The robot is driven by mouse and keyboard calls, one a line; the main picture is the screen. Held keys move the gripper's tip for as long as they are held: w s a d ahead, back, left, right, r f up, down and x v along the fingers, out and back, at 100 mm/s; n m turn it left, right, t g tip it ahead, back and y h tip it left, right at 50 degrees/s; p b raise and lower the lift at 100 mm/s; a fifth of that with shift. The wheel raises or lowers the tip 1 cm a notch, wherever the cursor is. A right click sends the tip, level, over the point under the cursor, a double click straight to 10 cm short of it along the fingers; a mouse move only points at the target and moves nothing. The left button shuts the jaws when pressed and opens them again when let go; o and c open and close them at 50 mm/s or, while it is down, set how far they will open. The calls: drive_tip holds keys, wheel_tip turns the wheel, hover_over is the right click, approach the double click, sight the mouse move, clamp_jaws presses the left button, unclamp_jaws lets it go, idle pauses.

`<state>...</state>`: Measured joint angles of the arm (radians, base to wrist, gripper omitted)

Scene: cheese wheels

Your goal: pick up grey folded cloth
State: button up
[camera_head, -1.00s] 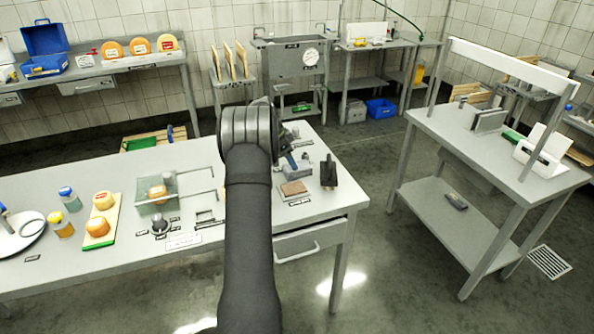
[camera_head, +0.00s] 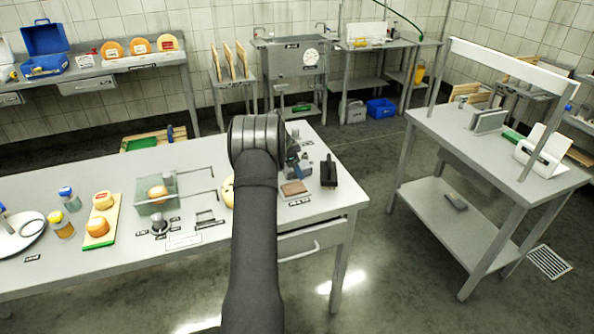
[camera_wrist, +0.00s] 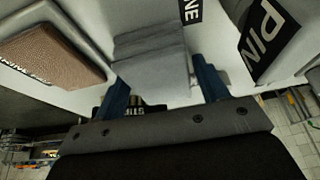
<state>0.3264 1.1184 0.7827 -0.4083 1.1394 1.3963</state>
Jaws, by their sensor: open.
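The grey folded cloth (camera_wrist: 152,62) shows in the wrist view as a small layered grey stack on the light bench top. My gripper (camera_wrist: 162,78) is open, with one blue finger on each side of the cloth's near end. I cannot tell whether the fingers touch it. In the head view my gripper (camera_head: 292,162) is low over the right end of the near bench, partly behind my arm. The cloth is hard to make out there.
A brown square block (camera_wrist: 50,55) lies left of the cloth, and it shows in the head view (camera_head: 293,188). A black object (camera_head: 329,173) stands near the right edge of the bench (camera_head: 318,208). A clear box (camera_head: 157,194) stands to the left.

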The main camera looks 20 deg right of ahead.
drive_tip(key=shift+f, duration=0.1)
drive_tip(key=c, duration=0.7)
drive_tip(key=shift+c, duration=0.2)
wheel_tip(320, 180, up, 10)
drive_tip(key=shift+r, duration=0.25)
drive_tip(key=o, duration=0.4)
drive_tip(key=c, duration=0.3)
